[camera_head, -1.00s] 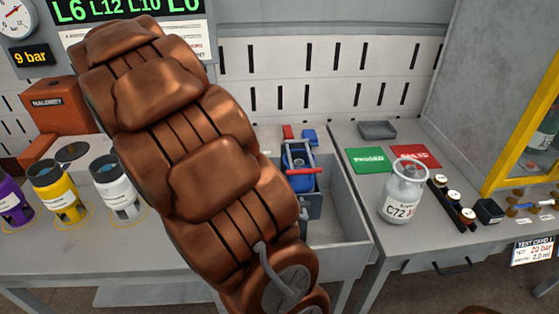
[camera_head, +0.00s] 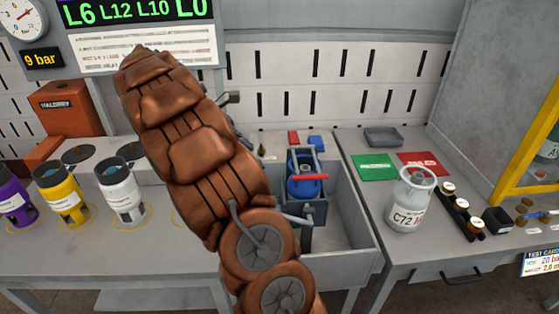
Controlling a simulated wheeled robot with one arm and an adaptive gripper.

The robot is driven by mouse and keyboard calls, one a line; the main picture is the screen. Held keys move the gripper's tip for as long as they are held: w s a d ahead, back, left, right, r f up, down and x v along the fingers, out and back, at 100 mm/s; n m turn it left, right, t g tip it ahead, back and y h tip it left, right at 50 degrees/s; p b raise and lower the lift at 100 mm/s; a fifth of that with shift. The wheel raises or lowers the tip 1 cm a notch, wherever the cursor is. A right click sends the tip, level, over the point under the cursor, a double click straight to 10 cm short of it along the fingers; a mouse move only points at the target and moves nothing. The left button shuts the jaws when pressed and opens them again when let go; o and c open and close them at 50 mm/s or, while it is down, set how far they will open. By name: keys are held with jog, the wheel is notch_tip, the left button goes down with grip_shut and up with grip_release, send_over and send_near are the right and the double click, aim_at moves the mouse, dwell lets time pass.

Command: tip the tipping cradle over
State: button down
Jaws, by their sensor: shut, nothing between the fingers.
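The tipping cradle (camera_head: 319,213) is a grey frame with a red bar (camera_head: 310,177) across its front. It stands at the back left of an open grey bin, and a blue cylinder (camera_head: 302,190) sits in it, looking upright. My copper-coloured arm stands in front, left of the cradle, and hides part of the bin's left side. My gripper is not clearly seen; it seems hidden behind the arm. Small dark and grey pieces show past the arm's right edge, but I cannot tell whether they belong to it.
Purple, yellow (camera_head: 61,190) and white (camera_head: 121,190) cylinders stand on the left bench. A silver cylinder marked C72 (camera_head: 409,202) stands on the right bench by green (camera_head: 375,167) and red (camera_head: 421,165) mats. The bin's right part (camera_head: 345,215) is empty.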

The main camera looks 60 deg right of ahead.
aim_at(295, 169)
jog(key=shift+s+d+r+p+x, duration=0.2)
jog(key=shift+s+r+p+x, duration=0.2)
jog(key=shift+x, duration=1.75)
jog(key=shift+s+d+r+p+x, duration=0.25)
jog(key=shift+p+x, duration=0.2)
jog(key=shift+x, duration=1.65)
jog(key=shift+s+d+r+p+x, duration=0.2)
jog(key=shift+r+p+x, duration=0.25)
jog(key=shift+x, duration=1.7)
jog(key=shift+s+d+r+p, duration=0.15)
jog(key=shift+s+p, duration=0.1)
jog(key=shift+p, duration=0.15)
